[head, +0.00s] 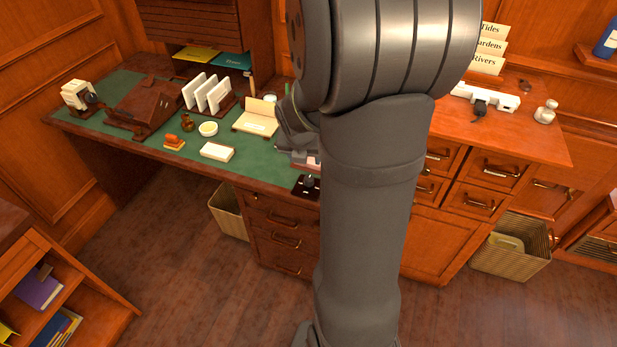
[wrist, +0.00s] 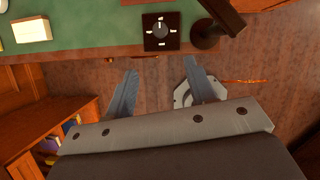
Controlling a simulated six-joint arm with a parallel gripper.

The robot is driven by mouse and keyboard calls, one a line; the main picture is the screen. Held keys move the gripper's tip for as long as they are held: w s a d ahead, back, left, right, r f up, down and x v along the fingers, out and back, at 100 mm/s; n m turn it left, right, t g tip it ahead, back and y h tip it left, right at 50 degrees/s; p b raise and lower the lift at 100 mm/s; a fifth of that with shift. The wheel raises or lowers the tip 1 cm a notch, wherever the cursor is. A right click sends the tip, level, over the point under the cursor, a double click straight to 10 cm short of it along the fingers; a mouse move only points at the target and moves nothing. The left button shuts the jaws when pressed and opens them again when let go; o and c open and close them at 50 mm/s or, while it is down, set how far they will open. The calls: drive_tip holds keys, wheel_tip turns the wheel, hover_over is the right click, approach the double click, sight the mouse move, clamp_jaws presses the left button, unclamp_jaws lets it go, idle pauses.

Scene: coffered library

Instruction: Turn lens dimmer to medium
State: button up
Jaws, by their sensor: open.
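The likely lens dimmer (wrist: 153,42) is a dark square plate with a round grey knob (wrist: 160,30) and small pale marks around it. It lies on the green desk top by the front edge, and also shows in the head view (head: 303,192). The knob's setting is too small to tell. In the wrist view my gripper (wrist: 162,69) is open and empty, its two fingers apart. The fingertips appear below the dimmer in that picture, over the floor beyond the desk edge, with no visible contact. In the head view my arm hides much of this area.
A dark stand with a tilted arm (wrist: 205,38) is close to the dimmer's right. A cream block (head: 217,152) lies to its left on the desk (head: 150,140). A card holder (head: 256,122), letter rack (head: 209,95) and brown box (head: 146,106) stand farther back.

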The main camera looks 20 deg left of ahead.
drive_tip(key=x, duration=1.6)
drive_tip(key=c, duration=1)
